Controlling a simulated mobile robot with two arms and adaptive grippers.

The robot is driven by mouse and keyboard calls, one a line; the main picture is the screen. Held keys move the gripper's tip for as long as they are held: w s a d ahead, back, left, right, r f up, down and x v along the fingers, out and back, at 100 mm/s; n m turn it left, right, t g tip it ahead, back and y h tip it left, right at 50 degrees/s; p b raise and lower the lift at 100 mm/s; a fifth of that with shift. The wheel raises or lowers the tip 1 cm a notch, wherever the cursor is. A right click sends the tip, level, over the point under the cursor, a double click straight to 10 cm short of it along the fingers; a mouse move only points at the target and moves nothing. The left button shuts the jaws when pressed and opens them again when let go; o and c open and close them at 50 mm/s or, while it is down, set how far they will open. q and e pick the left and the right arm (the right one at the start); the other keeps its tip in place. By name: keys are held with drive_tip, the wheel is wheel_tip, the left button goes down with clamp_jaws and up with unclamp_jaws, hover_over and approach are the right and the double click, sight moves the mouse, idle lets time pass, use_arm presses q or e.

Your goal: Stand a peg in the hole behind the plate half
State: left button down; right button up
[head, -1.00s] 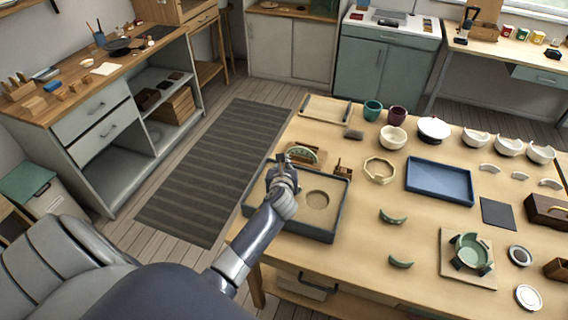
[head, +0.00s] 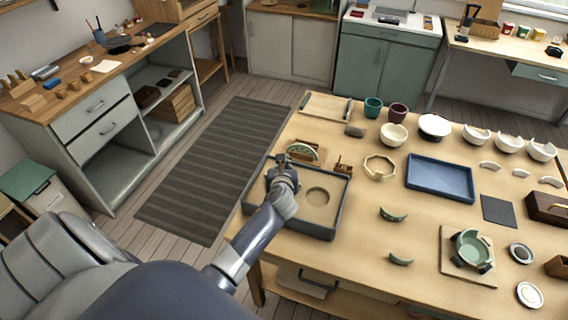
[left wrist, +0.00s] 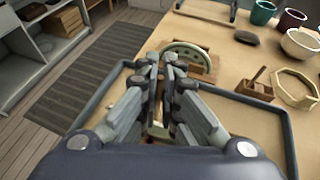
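The green plate half (head: 302,151) stands upright in a wooden stand at the back left of the table; it also shows in the left wrist view (left wrist: 188,53). My left gripper (head: 283,160) is just in front of it, above the back left of the sand tray (head: 343,205). Its fingers (left wrist: 166,62) are close together, pointing at the stand. Something pale shows low between them, but I cannot tell whether it is a held peg. A small wooden block with an upright peg (left wrist: 258,86) is right of the stand. The hole is hidden. My right gripper is not in view.
A cream ring (head: 380,169), a blue tray (head: 440,179) and green shards (head: 393,215) lie to the right. Cups and bowls (head: 393,134) stand along the back. A wooden tray (head: 327,106) is behind the plate half.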

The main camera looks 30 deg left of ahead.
use_arm(q)
drive_tip(key=shift+f, duration=0.1)
drive_tip(key=shift+f, duration=0.35)
idle(1.1)
drive_tip(key=shift+p, duration=0.35)
drive_tip(key=shift+f+b, duration=0.85)
drive_tip(key=shift+f, duration=0.65)
idle(1.1)
drive_tip(key=c, duration=1.7)
unclamp_jaws()
drive_tip(key=shift+s+d, duration=0.1)
